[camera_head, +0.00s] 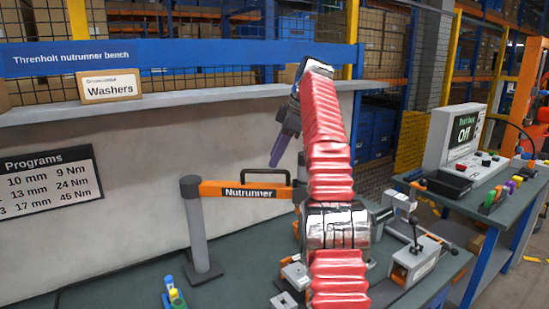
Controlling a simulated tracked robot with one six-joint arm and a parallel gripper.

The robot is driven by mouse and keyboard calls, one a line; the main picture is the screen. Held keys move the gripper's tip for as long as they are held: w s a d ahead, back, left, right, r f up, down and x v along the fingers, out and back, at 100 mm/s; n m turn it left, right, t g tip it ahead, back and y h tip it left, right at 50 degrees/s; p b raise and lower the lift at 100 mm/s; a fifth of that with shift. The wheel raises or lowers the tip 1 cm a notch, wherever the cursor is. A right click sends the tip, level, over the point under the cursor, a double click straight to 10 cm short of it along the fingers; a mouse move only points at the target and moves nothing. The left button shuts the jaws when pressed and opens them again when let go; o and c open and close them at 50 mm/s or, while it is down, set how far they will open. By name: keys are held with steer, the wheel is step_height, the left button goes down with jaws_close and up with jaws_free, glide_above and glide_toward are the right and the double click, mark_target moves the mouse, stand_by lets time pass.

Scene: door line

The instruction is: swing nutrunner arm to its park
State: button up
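The nutrunner arm (235,190) is an orange bar labelled "Nutrunner" with a black handle (266,172) on top. It runs level from a grey post (197,228) on the bench towards the right, where my red-sleeved arm hides its far part. My gripper (279,150) is above and slightly right of the handle, pointing down and left, apart from it in the picture. Its purple fingers show edge-on, so their opening cannot be seen. No park is labelled in view.
The green bench top (235,285) carries a grey fixture with a lever (415,258) at right and a small blue and yellow item (173,295) at front left. A shelf (190,100) runs behind. A tester reading "Off" (463,137) stands on another table.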

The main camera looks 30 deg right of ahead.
steer(key=shift+s+r, duration=0.25)
steer(key=shift+r, duration=0.1)
steer(key=shift+s+d, duration=0.25)
steer(key=shift+s, duration=0.05)
